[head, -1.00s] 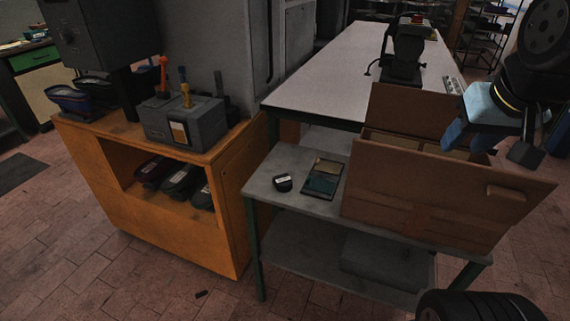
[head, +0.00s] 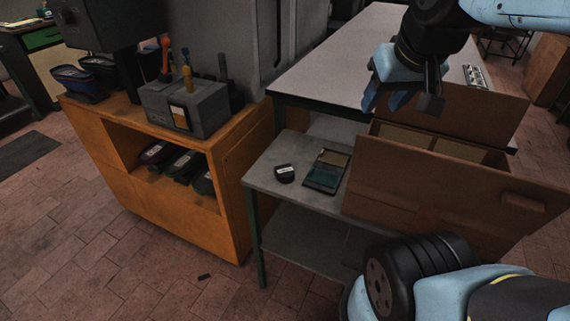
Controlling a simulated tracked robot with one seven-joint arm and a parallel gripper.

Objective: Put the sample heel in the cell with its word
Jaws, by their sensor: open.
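The sample heel looks to be the small dark piece (head: 285,173) with a white label, lying on the low grey table (head: 262,180). The word on its label is too small to read. The brown box (head: 445,187) stands on the right of that table, with light-floored cells (head: 405,137) showing inside; any words on them are not visible. My gripper (head: 404,101) is open and empty. It is above the back left of the box, up and to the right of the dark piece.
A flat dark tray (head: 326,172) with a tan and a teal part lies between the dark piece and the box. An orange cabinet (head: 170,215) with a grey lever block (head: 187,108) stands left. A long pale-topped table (head: 345,65) is behind.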

